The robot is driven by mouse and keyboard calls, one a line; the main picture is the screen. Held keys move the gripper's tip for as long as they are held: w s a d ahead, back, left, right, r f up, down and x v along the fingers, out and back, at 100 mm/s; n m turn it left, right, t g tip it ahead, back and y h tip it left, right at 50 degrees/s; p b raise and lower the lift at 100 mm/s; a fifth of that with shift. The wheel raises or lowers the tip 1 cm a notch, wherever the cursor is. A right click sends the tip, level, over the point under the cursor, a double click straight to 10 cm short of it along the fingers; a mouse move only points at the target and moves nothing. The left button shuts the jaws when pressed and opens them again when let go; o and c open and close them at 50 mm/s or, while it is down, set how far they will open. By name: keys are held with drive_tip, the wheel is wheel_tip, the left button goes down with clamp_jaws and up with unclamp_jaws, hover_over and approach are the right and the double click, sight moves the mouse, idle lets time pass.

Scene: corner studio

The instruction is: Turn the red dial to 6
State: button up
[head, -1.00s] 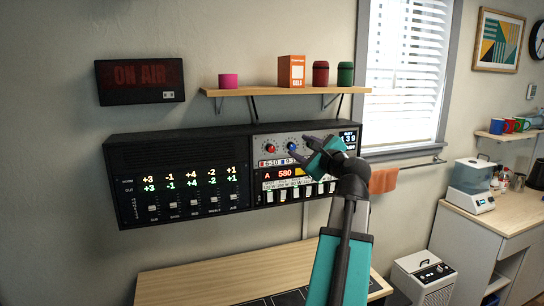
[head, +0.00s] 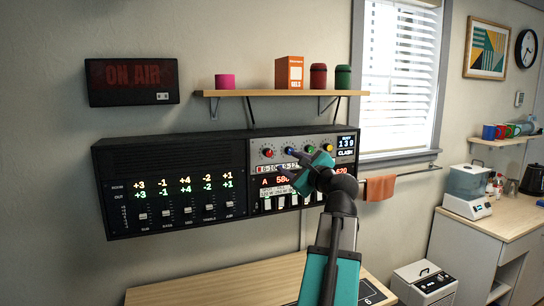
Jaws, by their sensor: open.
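The red dial (head: 268,153) is the leftmost of several coloured knobs along the top of the right-hand panel of the wall-mounted black console (head: 175,148). Its pointer setting is too small to read. My gripper (head: 286,170) is open and empty, its fingers pointing left, in front of the panel just below and right of the red dial. It looks apart from the dial. The gripper hides part of the label strip and red display under the knobs.
A blue knob (head: 289,151) sits right beside the red one, with a green knob (head: 309,149) and a yellow knob (head: 328,147) further right. A wooden shelf (head: 270,93) with several containers hangs above the console. A desk (head: 200,290) stands below.

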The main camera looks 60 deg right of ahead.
sight(269, 153)
drive_tip(key=p+x, duration=0.2)
drive_tip(key=x, duration=0.9)
drive_tip(key=shift+w+d+r+p, duration=0.15)
drive_tip(key=shift+w+d+p, duration=0.1)
drive_tip(key=shift+d+p, duration=0.1)
drive_tip(key=shift+x, duration=1)
drive_tip(key=shift+a, duration=0.1)
drive_tip(key=c, duration=1)
drive_tip(key=shift+f+n+b, duration=0.25)
drive_tip(key=shift+n+b, duration=0.15)
drive_tip(key=shift+n, duration=0.2)
drive_tip(key=shift+c, duration=0.2)
drive_tip(key=n+b, duration=0.2)
drive_tip(key=n, duration=0.1)
drive_tip(key=shift+n, duration=0.3)
drive_tip(key=shift+r, duration=0.1)
drive_tip(key=o, duration=1)
